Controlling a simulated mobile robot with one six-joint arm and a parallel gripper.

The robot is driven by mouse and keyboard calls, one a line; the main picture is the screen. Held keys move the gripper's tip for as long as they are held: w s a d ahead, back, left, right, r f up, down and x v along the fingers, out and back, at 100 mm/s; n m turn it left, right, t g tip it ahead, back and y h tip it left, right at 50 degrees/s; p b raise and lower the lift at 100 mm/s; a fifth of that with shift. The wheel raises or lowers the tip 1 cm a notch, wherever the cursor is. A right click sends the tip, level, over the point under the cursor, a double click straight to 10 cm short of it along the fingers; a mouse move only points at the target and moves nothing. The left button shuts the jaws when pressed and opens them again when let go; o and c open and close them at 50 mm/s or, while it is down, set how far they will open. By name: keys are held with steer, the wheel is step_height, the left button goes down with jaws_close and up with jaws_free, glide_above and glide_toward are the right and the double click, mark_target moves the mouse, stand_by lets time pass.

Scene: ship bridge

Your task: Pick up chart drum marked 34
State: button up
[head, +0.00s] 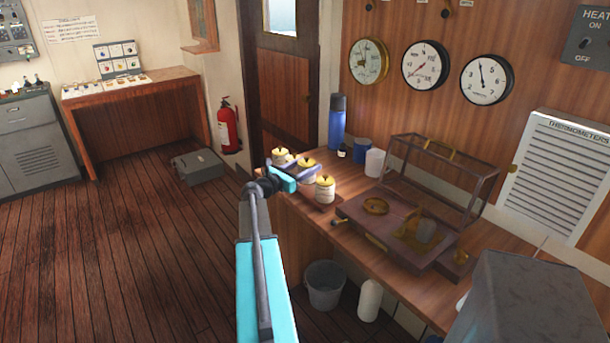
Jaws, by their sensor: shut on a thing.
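Three chart drums with yellowish tops stand close together near the left end of the wooden counter: a far one (281,157), a middle one (306,166) and a near one (325,190). Their markings are too small to read, so I cannot tell which is 34. My gripper (297,174) reaches in from the left at the drums. It is shut on a chart drum, seemingly the middle one. The teal finger hides part of the drums' lower sides, and I cannot tell whether the held drum touches its base.
On the counter (410,295) stand a blue flask (337,122), a blue tub (362,150), a white cup (375,162) and an instrument base (350,209) with an open glazed case (400,155) behind. A grey bin (325,286) stands below. The floor to the left is mostly clear.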

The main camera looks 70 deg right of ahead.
steer(key=b+v, duration=0.3)
steer(key=v, duration=1.5)
steer(key=shift+r, duration=0.25)
